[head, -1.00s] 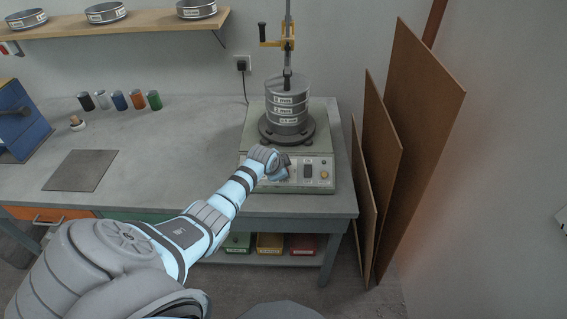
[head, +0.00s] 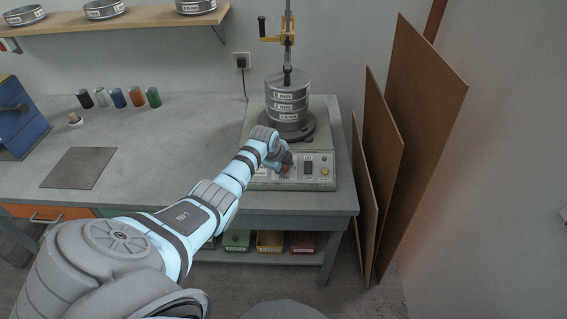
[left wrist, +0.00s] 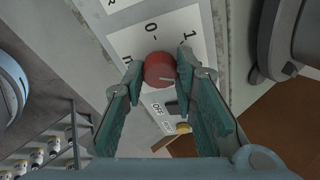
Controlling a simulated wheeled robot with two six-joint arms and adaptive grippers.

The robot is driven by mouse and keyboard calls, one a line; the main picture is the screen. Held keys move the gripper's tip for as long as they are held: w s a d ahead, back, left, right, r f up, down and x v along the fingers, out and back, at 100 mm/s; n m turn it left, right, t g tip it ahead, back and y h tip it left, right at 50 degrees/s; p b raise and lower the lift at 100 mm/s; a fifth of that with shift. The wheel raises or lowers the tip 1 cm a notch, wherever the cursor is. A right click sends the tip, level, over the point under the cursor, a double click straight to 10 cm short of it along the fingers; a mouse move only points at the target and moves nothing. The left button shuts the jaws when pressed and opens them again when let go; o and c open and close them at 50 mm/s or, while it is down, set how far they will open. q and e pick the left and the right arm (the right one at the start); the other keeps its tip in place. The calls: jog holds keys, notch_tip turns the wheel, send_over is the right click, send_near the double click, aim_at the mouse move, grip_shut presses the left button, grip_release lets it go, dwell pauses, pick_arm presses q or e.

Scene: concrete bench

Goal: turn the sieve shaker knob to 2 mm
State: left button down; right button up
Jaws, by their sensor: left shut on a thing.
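The sieve shaker (head: 317,140) stands at the right end of the bench with a stack of sieves (head: 287,100) on it. Its red knob (left wrist: 158,67) sits on the front panel, over a white label (left wrist: 190,25) marked 0 and 1, with other print partly hidden. A pale pointer line shows on the knob's face. My left gripper (left wrist: 160,69) has one finger on each side of the knob and is shut on it. In the head view the left gripper (head: 280,162) is at the panel and partly covers the knob. My right gripper is out of view.
A dark switch (head: 308,168) and a yellow button (head: 325,171) sit right of the knob. Brown boards (head: 420,110) lean on the wall right of the bench. Several coloured jars (head: 121,101) stand at the back left. The bench top (head: 180,150) left of the shaker is mostly clear.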

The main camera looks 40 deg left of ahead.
pick_arm(q)
jog(key=shift+w+r, duration=0.1)
dwell(0.4)
jog(key=c, duration=1.3)
grip_release()
jog(key=v, duration=1.1)
jog(key=shift+s+r, duration=0.2)
jog(key=shift+r, duration=0.1)
jog(key=shift+d+f, duration=0.1)
jog(key=shift+d, duration=0.05)
